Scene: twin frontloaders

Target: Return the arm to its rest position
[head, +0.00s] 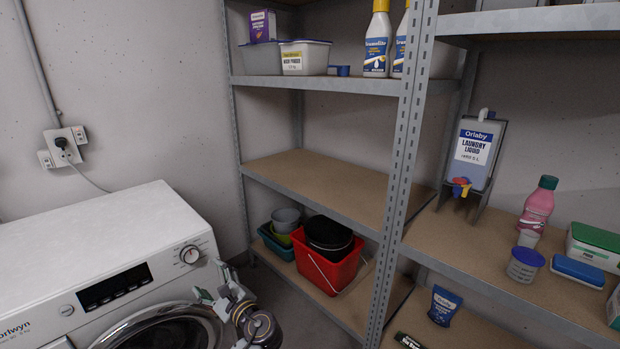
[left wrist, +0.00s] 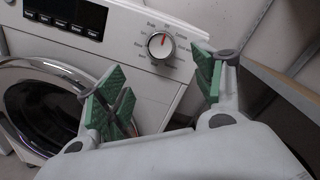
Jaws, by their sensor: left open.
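My left gripper (head: 222,298) is at the bottom of the head view, in front of the right side of the white washing machine (head: 90,250). In the left wrist view its two green-padded fingers (left wrist: 160,92) are spread apart with nothing between them. The machine's dial (head: 190,254) shows beyond the fingers in the left wrist view (left wrist: 160,46). The round door (left wrist: 45,110) looks shut, and the left finger overlaps its edge in that view. I cannot tell whether the gripper touches the machine. My right gripper is in neither view.
Metal shelving (head: 390,190) stands right of the machine. Its low shelf holds a red bucket (head: 325,268) near my left gripper. A laundry liquid dispenser (head: 478,150) and a pink bottle (head: 537,208) stand on the right shelf. A narrow floor gap lies between machine and shelving.

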